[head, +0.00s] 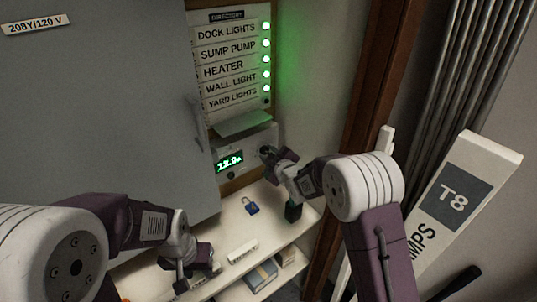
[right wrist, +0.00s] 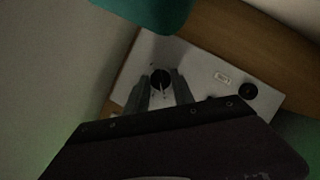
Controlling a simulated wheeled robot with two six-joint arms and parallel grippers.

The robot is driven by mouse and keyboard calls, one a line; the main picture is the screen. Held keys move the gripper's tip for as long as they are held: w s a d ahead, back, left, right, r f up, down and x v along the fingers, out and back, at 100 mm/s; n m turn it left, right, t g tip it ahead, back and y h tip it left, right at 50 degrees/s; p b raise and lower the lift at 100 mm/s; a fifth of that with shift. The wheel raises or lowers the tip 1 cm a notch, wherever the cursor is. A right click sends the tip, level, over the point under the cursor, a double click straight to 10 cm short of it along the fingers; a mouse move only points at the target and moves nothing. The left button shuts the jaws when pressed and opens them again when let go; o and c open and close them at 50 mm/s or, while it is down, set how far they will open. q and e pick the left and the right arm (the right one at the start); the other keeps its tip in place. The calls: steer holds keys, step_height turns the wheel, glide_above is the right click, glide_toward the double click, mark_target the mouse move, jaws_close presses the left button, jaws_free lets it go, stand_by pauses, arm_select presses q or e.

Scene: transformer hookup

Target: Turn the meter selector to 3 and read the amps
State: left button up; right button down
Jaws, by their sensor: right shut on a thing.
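The meter (head: 258,139) is a pale panel below the directory, with a green lit display (head: 229,161). The digits are small and blurred; they look like 13.0, but I cannot be sure. The dark round selector knob (right wrist: 161,77) sits on the panel's face in the right wrist view, with a pale pointer mark. My right gripper (head: 268,153) is shut on the selector, its fingers on either side of the knob (right wrist: 163,88). The selector's position numbers are not legible. My left gripper (head: 191,272) hangs low over the shelf, away from the meter; its jaw opening is unclear.
A directory (head: 228,60) lists circuits beside green lamps; the YARD LIGHTS lamp looks dark. A grey door (head: 120,90) stands left. A blue padlock (head: 250,206) and a white block (head: 242,251) lie on the shelf. A second black knob (right wrist: 248,91) is on the panel.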

steer(key=m+p, duration=0.1)
steer(key=p, duration=0.1)
steer(key=m+g+y+p, duration=0.1)
steer(key=p, duration=0.2)
steer(key=m+g+y+p, duration=0.1)
steer(key=m+p, duration=0.1)
steer(key=shift+w+d+r, duration=0.15)
steer(key=shift+d+r, duration=0.05)
steer(key=shift+r, duration=0.15)
steer(key=shift+f+m+g+y+p, duration=0.3)
steer(key=shift+m+p, duration=0.4)
steer(key=shift+p, duration=0.7)
steer(key=shift+r, duration=0.1)
steer(key=c, duration=1.1)
jaws_free()
